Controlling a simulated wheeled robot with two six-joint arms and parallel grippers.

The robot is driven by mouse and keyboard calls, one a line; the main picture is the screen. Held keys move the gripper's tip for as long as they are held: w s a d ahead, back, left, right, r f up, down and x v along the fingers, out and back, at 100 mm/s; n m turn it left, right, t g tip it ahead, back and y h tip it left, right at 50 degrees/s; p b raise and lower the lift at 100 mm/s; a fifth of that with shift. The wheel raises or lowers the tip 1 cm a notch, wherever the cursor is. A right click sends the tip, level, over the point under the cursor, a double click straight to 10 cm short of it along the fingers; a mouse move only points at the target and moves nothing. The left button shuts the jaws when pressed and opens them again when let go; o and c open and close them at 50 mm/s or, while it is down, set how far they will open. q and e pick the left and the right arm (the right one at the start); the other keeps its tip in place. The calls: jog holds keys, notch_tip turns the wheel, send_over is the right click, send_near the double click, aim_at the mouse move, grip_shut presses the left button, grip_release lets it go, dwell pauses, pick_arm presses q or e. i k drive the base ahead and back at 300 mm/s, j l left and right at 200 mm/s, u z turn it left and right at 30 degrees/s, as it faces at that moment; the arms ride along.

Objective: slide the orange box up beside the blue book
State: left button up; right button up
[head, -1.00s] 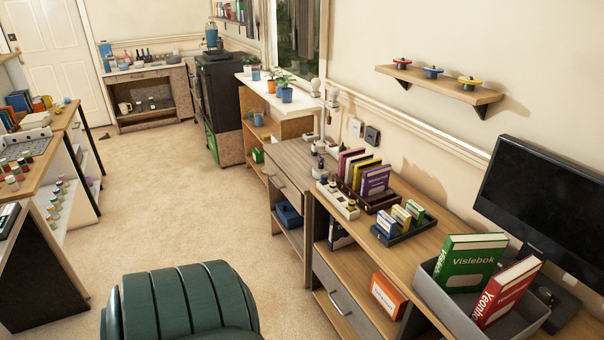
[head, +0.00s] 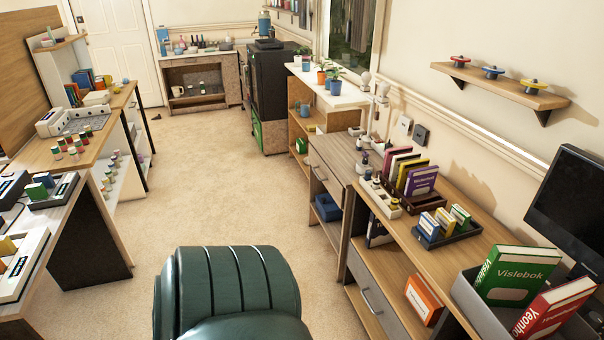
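The orange box (head: 424,299) sits on the open lower shelf under the long desk at the right, with a white label on its front. No clearly separate blue book shows beside it. A small blue book-like item (head: 428,227) stands in a dark tray on the desk top, and a dark item with a white edge (head: 378,233) shows on the shelf further back. I cannot tell which of these, if any, is the blue book. Neither of my grippers is in view.
A grey bin (head: 478,305) holds green and red books on the desk. Carpet (head: 225,170) is clear in the middle.

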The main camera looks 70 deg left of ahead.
aim_at(424, 299)
jog(key=u, duration=1.2)
